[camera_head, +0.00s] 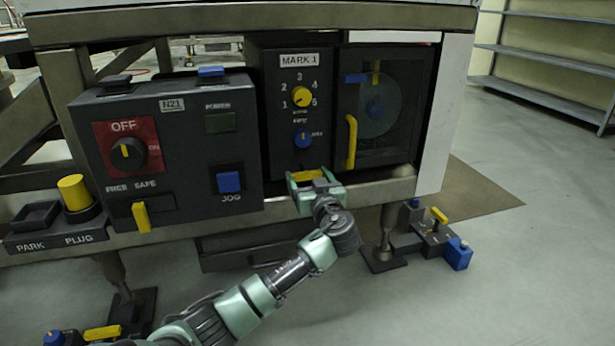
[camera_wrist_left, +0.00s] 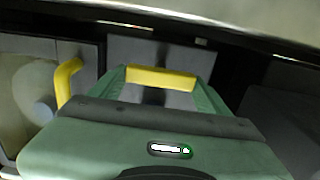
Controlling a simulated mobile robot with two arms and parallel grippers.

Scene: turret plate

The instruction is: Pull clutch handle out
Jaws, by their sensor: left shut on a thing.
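The clutch handle is a yellow horizontal bar (camera_head: 306,175) at the bottom of the dark MARK 1 panel, below the blue knob. My left gripper (camera_head: 311,182) reaches up to it from below and is shut on it. In the left wrist view the yellow bar (camera_wrist_left: 161,77) lies between the two green fingers. The gripper hides part of the handle and its mount, so how far it stands out from the panel cannot be told. My right gripper is not in view.
A yellow vertical door handle (camera_head: 351,141) is close to the right of my gripper. A yellow dial (camera_head: 302,97) and a blue knob (camera_head: 302,139) sit above. The N21 control box (camera_head: 185,190) stands out at the left. The bench's metal rail (camera_head: 375,188) runs near the gripper.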

